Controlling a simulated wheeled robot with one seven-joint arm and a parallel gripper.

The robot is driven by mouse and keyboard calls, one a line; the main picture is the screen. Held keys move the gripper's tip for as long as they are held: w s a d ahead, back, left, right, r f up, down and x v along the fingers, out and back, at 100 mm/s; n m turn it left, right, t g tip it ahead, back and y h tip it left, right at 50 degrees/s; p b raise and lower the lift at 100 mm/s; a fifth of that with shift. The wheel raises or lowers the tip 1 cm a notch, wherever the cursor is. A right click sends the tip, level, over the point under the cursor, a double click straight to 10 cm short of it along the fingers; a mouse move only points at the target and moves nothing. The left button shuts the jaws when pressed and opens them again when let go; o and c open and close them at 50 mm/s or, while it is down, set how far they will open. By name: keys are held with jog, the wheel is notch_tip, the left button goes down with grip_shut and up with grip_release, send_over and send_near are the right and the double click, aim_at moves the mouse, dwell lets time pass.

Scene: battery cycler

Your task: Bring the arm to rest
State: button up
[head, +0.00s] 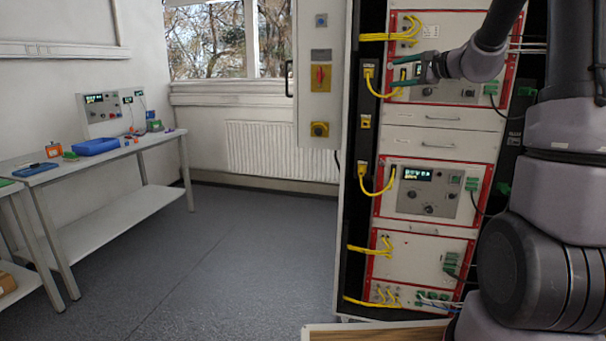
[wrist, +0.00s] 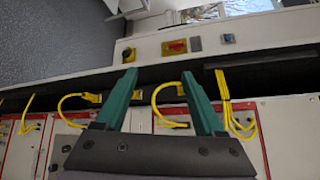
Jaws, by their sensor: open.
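My arm comes in from the right side of the head view, and my gripper (head: 398,72) is in front of the upper part of the battery cycler rack (head: 436,138). In the wrist view my gripper (wrist: 160,82) shows two green fingers spread apart with nothing held between them. Behind the fingers are the rack's red-edged panels and looped yellow cables (wrist: 163,108). I cannot tell the exact gap between the fingertips and the rack front. Part of the upper instrument panel is hidden behind my gripper and wrist.
The grey cabinet side (head: 321,75) with a red switch stands left of the rack. A workbench (head: 100,153) with a blue tray (head: 96,146) and instruments stands along the left wall. The grey floor (head: 215,255) between is clear. A wooden-topped edge (head: 375,333) shows at the bottom.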

jog(key=s+a+f+n+g+h, duration=0.1)
jog(key=s+a+n+g, duration=0.3)
jog(key=s, duration=0.6)
jog(key=s+a+n+g, duration=0.2)
jog(key=s+a, duration=0.3)
jog(key=s, duration=0.6)
jog(key=s+d+f+n+h, duration=0.2)
jog(key=s+h, duration=0.1)
jog(key=s, duration=0.4)
jog(key=s+d+f+n+h, duration=0.2)
jog(key=s+f+h, duration=0.1)
jog(key=s, duration=0.5)
jog(key=shift+s+d+f+h, duration=0.25)
jog(key=shift+d+f+h, duration=0.05)
jog(key=shift+f, duration=0.05)
